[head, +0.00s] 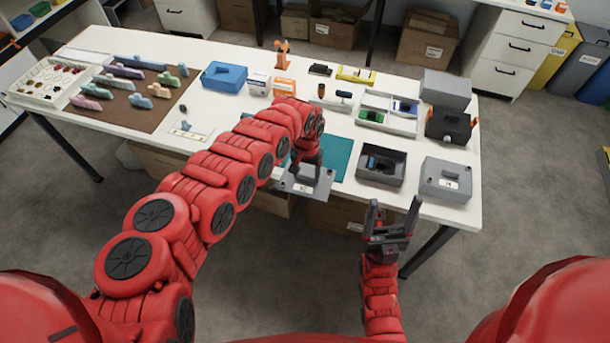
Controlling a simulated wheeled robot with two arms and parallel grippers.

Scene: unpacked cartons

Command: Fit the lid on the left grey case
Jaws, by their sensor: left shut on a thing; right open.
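The left grey case (362,178) stands open on the table's front right part, with dark and blue items inside. My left gripper (308,168) is shut on the grey lid (322,186), by the handle on its top. The lid is held near the table's front edge, to the left of the open case and apart from it. The gripper partly hides the handle. My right gripper (395,212) is open and empty, in front of the table and below the open case in the picture.
A closed grey case (440,190) stands just right of the open one. Behind are a divided white tray (402,124) and a black case with orange latches (450,124). A teal mat (338,156) lies behind the lid.

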